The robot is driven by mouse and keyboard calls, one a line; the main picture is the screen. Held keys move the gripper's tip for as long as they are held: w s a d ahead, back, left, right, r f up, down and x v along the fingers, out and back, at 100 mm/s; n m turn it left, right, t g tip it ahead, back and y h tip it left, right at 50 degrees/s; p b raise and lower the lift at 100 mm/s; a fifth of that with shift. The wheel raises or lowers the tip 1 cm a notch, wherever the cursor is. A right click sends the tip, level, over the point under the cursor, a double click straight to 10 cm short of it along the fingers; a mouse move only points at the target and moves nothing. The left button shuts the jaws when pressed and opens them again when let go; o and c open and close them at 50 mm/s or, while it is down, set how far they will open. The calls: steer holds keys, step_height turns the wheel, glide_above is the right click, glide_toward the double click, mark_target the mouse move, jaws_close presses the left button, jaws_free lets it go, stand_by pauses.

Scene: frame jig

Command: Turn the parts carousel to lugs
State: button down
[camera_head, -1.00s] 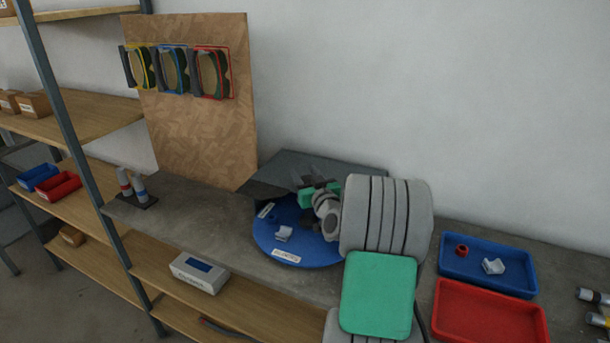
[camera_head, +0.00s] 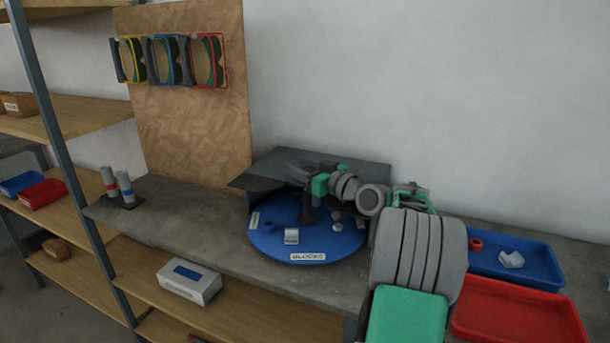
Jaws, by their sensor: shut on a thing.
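The parts carousel (camera_head: 275,247) is a round blue turntable on the grey bench, partly under a dark cover plate (camera_head: 262,178). A white label (camera_head: 308,257) reading "BLOCKS" faces the front. Another label (camera_head: 254,221) sits at the left rim and one (camera_head: 361,223) at the right rim; I cannot read them. A white block-like part (camera_head: 291,236) and a small blue part (camera_head: 268,226) lie on the disc. My gripper (camera_head: 308,212) reaches over the carousel from the right and is shut on a dark upright piece near its middle. The fingertips are hard to make out.
A blue tray (camera_head: 545,265) and a red tray (camera_head: 520,312) lie right of my arm. Two cylinders in a dark stand (camera_head: 125,203) are at the bench's left.

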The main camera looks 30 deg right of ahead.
steer(key=shift+r, duration=0.1)
steer(key=c, duration=0.7)
jaws_free()
steer(key=b+v, duration=0.1)
steer(key=v, duration=0.6)
steer(key=shift+s+d, duration=0.1)
steer(key=shift+s, duration=0.3)
